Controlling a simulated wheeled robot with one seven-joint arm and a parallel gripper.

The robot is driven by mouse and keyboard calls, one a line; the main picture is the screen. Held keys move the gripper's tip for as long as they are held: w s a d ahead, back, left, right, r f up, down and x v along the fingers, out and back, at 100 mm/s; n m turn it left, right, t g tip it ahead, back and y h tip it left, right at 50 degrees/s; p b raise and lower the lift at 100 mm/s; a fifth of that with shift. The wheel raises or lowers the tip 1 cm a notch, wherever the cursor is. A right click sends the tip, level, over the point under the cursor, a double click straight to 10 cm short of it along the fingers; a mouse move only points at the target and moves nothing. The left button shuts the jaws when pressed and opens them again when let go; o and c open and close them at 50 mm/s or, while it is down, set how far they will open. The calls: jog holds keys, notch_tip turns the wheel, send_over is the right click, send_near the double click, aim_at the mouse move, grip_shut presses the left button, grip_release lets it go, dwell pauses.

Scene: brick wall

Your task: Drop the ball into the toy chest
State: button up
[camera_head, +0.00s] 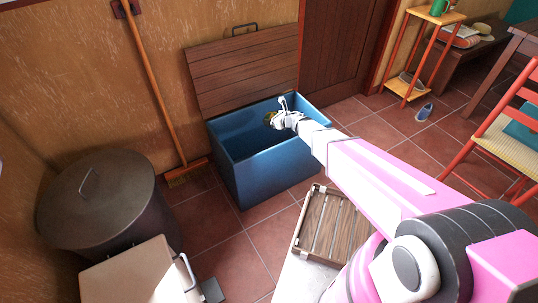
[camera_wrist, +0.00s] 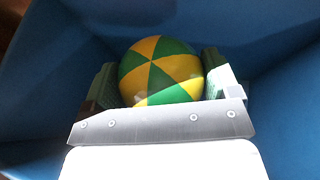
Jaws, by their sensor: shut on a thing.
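A green and yellow ball (camera_wrist: 160,68) sits between the two fingers of my gripper (camera_wrist: 160,85) in the wrist view. The gripper is shut on it. In the head view my gripper (camera_head: 275,119) is at the chest's opening, and only a small part of the ball (camera_head: 269,119) shows beside it. The blue toy chest (camera_head: 250,170) stands against the wall with its brown plank lid (camera_head: 240,72) open and leaning back. Blue chest walls (camera_wrist: 270,100) surround the ball in the wrist view. My arm hides the chest's right part.
A dark round bin (camera_head: 100,195) stands at the left, with a pale box (camera_head: 135,275) in front. A broom (camera_head: 155,85) leans on the wall. A wooden crate (camera_head: 328,222) is below my arm. A red chair (camera_head: 505,135) and an orange stand (camera_head: 408,85) are at the right.

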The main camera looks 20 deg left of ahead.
jog(key=shift+f, duration=0.3)
jog(key=o, duration=0.8)
jog(key=shift+d+r, duration=0.1)
jog(key=v, duration=1)
jog(key=shift+s+d, duration=0.25)
jog(key=shift+d, duration=0.05)
jog(key=shift+w+r, duration=0.1)
